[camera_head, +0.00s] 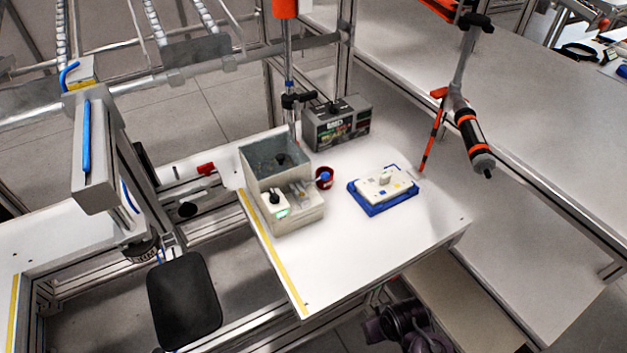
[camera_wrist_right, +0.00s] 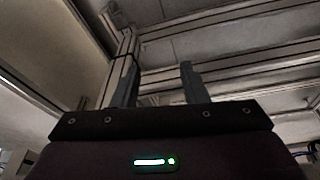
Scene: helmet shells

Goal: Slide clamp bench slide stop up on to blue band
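A grey upright clamp unit (camera_head: 92,150) stands at the left of the head view, with a long blue strip (camera_head: 86,137) on its face. A small blue hook-shaped piece (camera_head: 69,72) is on its top, above a yellow mark. A red-handled piece (camera_head: 206,168) lies on the rail beside it. I cannot tell for certain which part is the slide stop or the blue band. My right gripper (camera_wrist_right: 158,85) is open and empty in the right wrist view, its two fingers apart, beneath a metal frame. My left gripper is not in view.
A black pad (camera_head: 184,300) sits in front. A hanging screwdriver (camera_head: 470,135) is at the right.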

